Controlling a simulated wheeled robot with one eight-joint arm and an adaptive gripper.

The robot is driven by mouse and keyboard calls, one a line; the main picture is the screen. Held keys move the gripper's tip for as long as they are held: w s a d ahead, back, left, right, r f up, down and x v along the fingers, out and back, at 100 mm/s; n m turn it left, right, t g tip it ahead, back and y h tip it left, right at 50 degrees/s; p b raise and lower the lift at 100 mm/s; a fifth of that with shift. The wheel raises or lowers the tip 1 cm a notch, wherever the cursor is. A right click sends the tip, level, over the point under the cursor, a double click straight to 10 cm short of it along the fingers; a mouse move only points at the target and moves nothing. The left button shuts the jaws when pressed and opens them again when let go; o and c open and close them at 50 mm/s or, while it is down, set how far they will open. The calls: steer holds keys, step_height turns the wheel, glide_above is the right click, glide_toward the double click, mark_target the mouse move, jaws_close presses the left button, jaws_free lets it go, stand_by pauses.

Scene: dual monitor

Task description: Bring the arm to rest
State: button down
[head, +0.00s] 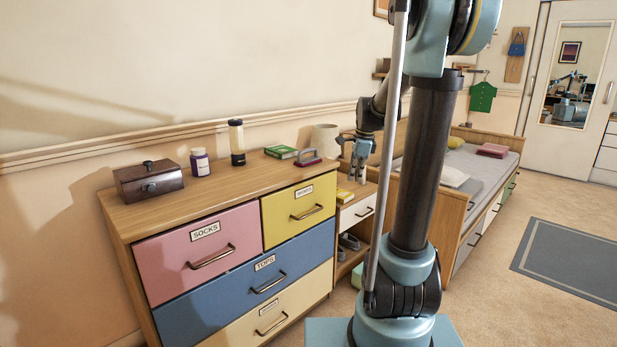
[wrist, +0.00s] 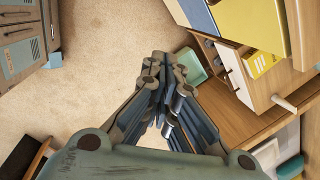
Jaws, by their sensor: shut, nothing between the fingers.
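My gripper (head: 358,178) hangs fingers-down just past the right end of the dresser, in front of the small nightstand. In the wrist view my gripper (wrist: 165,62) shows its fingers brought together with nothing between them. Carpet lies beyond the fingertips there, with the nightstand to the right. My dark arm column stands in the foreground of the head view and hides part of the bed and nightstand. I cannot tell whether the gripper touches the nightstand.
The wooden dresser (head: 140,220) has its drawers shut. A bed (head: 485,165) lies right; open carpet (head: 480,310) is in front.

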steer(key=s+f+n, duration=0.3)
steer(key=s+n, duration=0.3)
steer(key=s, duration=0.4)
steer(key=s+d+f+n+h, duration=0.1)
steer(key=s+f+n, duration=0.3)
steer(key=s, duration=0.7)
steer(key=s+d+f+n, duration=0.1)
steer(key=s+f+n, duration=0.2)
steer(key=s+n, duration=0.5)
steer(key=s, duration=0.3)
steer(key=shift+f+n, duration=0.35)
steer(key=shift+n, duration=0.05)
